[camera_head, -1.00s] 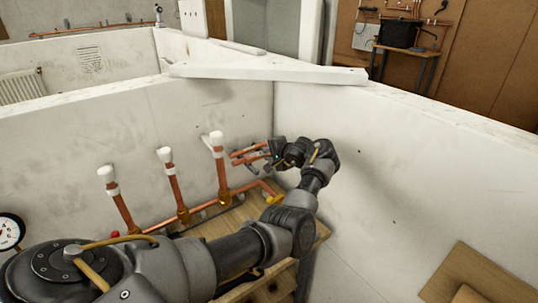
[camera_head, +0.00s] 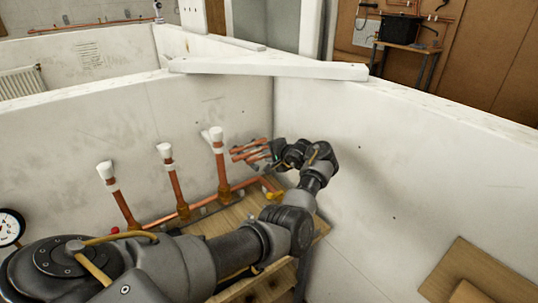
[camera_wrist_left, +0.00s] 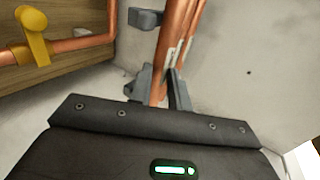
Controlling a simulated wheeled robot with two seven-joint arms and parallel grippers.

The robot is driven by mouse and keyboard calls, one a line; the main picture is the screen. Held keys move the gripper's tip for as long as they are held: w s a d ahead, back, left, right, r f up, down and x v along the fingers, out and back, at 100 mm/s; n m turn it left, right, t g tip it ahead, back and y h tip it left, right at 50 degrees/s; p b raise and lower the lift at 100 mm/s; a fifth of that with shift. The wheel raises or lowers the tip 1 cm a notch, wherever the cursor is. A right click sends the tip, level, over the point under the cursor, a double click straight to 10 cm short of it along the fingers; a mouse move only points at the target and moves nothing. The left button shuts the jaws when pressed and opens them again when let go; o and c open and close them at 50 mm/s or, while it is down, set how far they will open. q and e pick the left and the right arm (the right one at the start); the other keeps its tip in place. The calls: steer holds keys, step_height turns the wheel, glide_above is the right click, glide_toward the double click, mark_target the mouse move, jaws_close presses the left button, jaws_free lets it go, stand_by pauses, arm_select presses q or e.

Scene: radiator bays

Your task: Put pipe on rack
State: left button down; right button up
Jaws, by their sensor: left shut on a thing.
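A copper pipe (camera_wrist_left: 160,80) is between the two grey fingers of my left gripper (camera_wrist_left: 160,90) in the left wrist view, and the fingers are shut on it. More copper pipe runs close beside it and overlaps it, so I cannot tell whether they touch. In the head view my left gripper (camera_head: 268,154) is near the wall corner, beside short copper pipe lengths (camera_head: 248,147). A grey bracket (camera_wrist_left: 146,18) sits on the wall left of the pipe; it may be part of the rack. The rest of the rack is not clearly visible. My right gripper is not in view.
Upright copper pipes with white caps (camera_head: 172,180) rise from a horizontal copper line along the left wall. A yellow valve handle (camera_wrist_left: 33,35) is close to the left gripper. A wooden bench (camera_head: 228,222) lies below, and a white wall (camera_head: 400,170) bounds the right.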

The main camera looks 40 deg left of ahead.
arm_select(q)
steer(key=c, duration=1.2)
jaws_free()
steer(key=shift+c, duration=0.2)
steer(key=b+v, duration=0.1)
steer(key=v, duration=0.9)
steer(key=shift+d+r, duration=0.25)
steer(key=shift+d, duration=0.1)
